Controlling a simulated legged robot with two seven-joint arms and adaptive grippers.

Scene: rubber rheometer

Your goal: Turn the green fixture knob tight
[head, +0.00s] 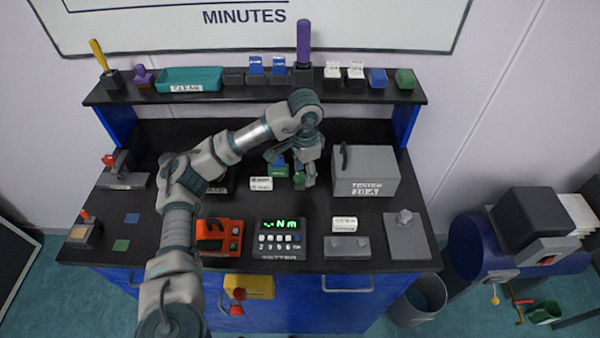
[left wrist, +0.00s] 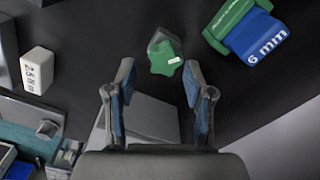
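The green fixture knob (left wrist: 166,58) is star-shaped and sits on a small grey base in the left wrist view. It is partly visible in the head view (head: 299,179), below my left gripper. My left gripper (head: 294,172) reaches down over the black bench from the left. In the left wrist view its two blue-padded fingers (left wrist: 160,88) are spread apart with nothing between them. The knob shows just beyond the fingertips, near the gap between them; I cannot tell the exact distance. My right gripper is in neither view.
A green and blue block marked 6 mm (left wrist: 254,34) lies near the knob. A grey box (head: 365,171) stands to the right. A white block (head: 261,183) lies left of the knob. The lit display unit (head: 280,239) and an orange device (head: 219,238) stand in front.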

